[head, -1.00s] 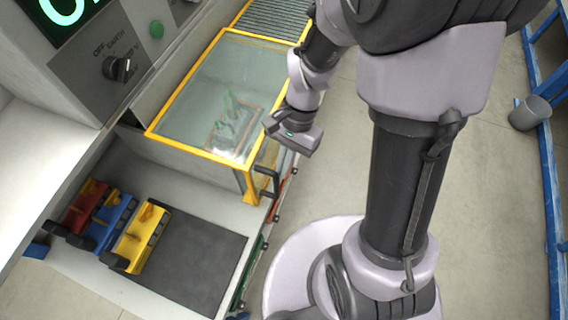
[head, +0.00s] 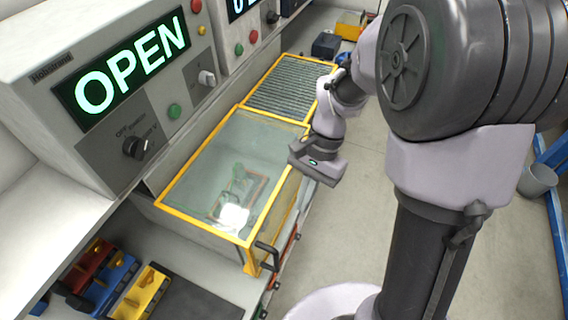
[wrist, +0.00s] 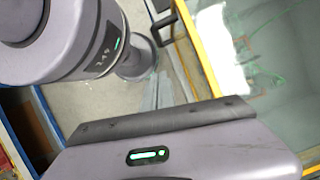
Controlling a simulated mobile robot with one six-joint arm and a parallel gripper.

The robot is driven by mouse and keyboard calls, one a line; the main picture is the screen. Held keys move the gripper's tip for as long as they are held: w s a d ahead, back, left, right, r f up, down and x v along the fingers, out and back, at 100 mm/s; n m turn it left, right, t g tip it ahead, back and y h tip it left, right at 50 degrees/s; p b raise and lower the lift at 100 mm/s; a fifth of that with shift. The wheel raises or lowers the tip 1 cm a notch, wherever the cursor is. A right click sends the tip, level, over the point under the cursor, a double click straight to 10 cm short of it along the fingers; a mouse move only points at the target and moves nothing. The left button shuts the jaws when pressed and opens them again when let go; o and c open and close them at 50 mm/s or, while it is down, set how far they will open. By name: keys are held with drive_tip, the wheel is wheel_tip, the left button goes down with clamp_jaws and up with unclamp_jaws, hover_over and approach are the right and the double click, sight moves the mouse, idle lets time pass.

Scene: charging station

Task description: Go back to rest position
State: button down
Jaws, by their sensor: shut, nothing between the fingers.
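My gripper (head: 318,163) is shut and empty in the head view. It hangs in the air at the right side of a yellow-framed glass-lidded box (head: 205,208). The tips are small and hard to make out there. In the wrist view, the gripper's grey body (wrist: 200,150) with a green light fills the bottom, and its fingers do not show. The box lid is down, with a black handle (head: 268,256) at its front right corner. Green and brownish parts lie under the glass, partly washed out by a reflection.
A control panel shows OPEN (head: 133,75) above a black knob (head: 134,147) and a green button (head: 174,111). Red, blue and yellow holders (head: 140,292) stand at lower left. A grey bin (head: 537,180) stands by blue framing at right. The floor (head: 345,235) between is clear.

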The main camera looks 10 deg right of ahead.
drive_tip(key=s+a+r+n+t+h+b, duration=0.1)
drive_tip(key=s+a+r+n+t+b, duration=0.1)
drive_tip(key=s+r+n+t+b, duration=0.3)
drive_tip(key=s+r+t+b, duration=0.1)
drive_tip(key=s+t+b, duration=0.2)
drive_tip(key=s, duration=0.1)
drive_tip(key=shift+a+r+t+b, duration=0.3)
drive_tip(key=shift+a+r+t, duration=0.05)
drive_tip(key=shift+r+t, duration=0.05)
